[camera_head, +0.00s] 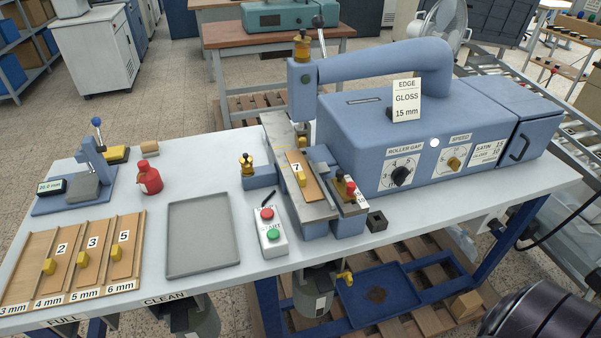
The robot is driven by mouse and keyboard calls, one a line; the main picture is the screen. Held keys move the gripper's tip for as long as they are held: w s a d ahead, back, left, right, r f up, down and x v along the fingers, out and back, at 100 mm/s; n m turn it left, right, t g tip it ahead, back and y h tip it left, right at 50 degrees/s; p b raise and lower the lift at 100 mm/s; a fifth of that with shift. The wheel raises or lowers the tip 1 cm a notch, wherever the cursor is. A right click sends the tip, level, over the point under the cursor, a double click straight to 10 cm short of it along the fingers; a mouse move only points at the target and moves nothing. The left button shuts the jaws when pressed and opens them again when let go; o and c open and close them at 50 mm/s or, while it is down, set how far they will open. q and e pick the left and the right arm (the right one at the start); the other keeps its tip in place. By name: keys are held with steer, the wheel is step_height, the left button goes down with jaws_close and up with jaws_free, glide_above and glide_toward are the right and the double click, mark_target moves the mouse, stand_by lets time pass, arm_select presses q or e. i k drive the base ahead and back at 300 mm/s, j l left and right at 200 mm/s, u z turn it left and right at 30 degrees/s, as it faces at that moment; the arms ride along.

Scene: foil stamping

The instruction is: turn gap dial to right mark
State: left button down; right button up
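The gap dial (401,175) is a black round knob on a white plate labelled ROLLER GAP. It sits on the front face of the blue machine (350,130). Marks ring the knob, but they are too small to read, and I cannot tell which mark it points to. A card (406,101) on top of the machine reads EDGE, GLOSS, 15 mm. Neither of my grippers shows in the head view, and nothing touches the dial.
A brass speed knob (453,163) is right of the dial. A plate marked 7 (304,178), brass-topped posts and a black block (377,221) stand in front. A start box (270,231), grey tray (202,238), red bottle (149,178) and numbered plates are further left.

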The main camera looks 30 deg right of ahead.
mark_target(399, 175)
steer(key=z, duration=1.65)
